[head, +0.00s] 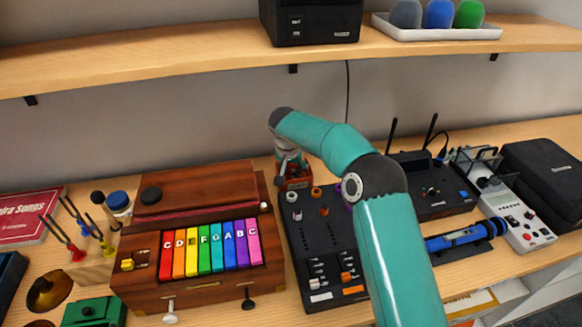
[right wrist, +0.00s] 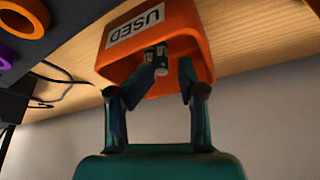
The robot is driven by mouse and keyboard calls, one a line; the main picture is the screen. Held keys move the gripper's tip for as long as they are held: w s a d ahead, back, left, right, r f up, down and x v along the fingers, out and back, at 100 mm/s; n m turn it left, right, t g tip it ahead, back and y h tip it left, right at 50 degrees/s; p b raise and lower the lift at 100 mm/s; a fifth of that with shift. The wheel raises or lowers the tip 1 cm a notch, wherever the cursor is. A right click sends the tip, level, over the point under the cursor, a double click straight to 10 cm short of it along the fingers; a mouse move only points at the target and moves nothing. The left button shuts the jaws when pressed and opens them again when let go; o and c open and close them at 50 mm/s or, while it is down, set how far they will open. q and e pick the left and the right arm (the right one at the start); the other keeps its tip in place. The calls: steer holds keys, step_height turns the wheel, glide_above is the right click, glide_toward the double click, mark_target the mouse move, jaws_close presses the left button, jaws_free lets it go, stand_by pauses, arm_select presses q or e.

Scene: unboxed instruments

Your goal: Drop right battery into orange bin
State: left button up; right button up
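The orange bin (right wrist: 203,45), labelled USED, fills the upper middle of the right wrist view. In the head view the orange bin (head: 297,184) shows small behind the black panel, partly hidden by my right arm. My right gripper (right wrist: 172,68) points into the bin's mouth with its two fingers apart. It also shows in the head view (head: 284,166), just over the bin. A small dark battery with a pale end (right wrist: 160,62) shows within the bin's outline, close to one fingertip; whether it touches that finger I cannot tell. My left gripper is out of view.
A black panel (head: 323,240) with knobs and sliders lies in front of the bin. A wooden box with coloured keys (head: 208,250) stands to its left. A black router (head: 432,203) stands to the right. A shelf (head: 180,62) runs above.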

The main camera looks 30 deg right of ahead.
steer(key=shift+r+p, duration=0.6)
steer(key=shift+p, duration=0.05)
steer(key=b+v, duration=0.1)
steer(key=v, duration=0.6)
steer(key=shift+a+r+b, duration=0.15)
steer(key=shift+r+b, duration=0.15)
steer(key=shift+b, duration=0.05)
steer(key=shift+s, duration=0.1)
